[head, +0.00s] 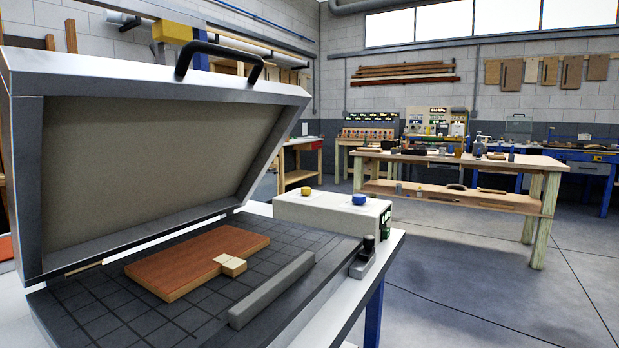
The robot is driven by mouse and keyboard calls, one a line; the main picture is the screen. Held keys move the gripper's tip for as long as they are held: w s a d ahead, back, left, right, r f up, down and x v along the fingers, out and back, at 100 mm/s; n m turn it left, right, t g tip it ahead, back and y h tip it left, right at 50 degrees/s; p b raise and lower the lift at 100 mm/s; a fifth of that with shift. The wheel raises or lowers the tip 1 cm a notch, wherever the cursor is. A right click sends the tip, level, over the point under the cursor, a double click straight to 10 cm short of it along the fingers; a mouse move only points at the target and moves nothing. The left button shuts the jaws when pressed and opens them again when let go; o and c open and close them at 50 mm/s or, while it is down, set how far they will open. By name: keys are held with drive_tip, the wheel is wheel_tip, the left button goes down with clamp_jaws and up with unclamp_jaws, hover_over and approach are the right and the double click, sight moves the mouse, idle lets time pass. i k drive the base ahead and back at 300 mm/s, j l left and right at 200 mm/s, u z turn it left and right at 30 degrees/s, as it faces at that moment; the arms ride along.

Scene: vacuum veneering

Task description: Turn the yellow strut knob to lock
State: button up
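A yellow knob (307,191) sits on top of a white control box (325,212) behind the press bed, left of a blue knob (359,200). I cannot tell whether it is the strut knob or how it is turned. The grey-framed press lid (150,170) stands tilted open with a black handle (220,58) on its upper edge. I see no clear strut; a small pale piece (85,267) shows at the lid's lower edge. My gripper is not in view.
A grey bar (272,290) lies along the bed, and a latch-like fitting (364,258) sits at its right edge. A wooden workbench (460,165) with tools stands behind to the right. The concrete floor (480,300) at front right is clear.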

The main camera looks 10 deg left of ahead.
sight(306, 191)
drive_tip(key=i+l+u, duration=0.15)
drive_tip(key=i+l, duration=0.35)
drive_tip(key=i+l+u, duration=0.15)
drive_tip(key=i+l, duration=0.4)
drive_tip(key=i+l+u, duration=0.1)
drive_tip(key=i+l, duration=0.5)
drive_tip(key=i+l+u, duration=0.15)
drive_tip(key=i+l, duration=0.3)
drive_tip(key=l, duration=0.25)
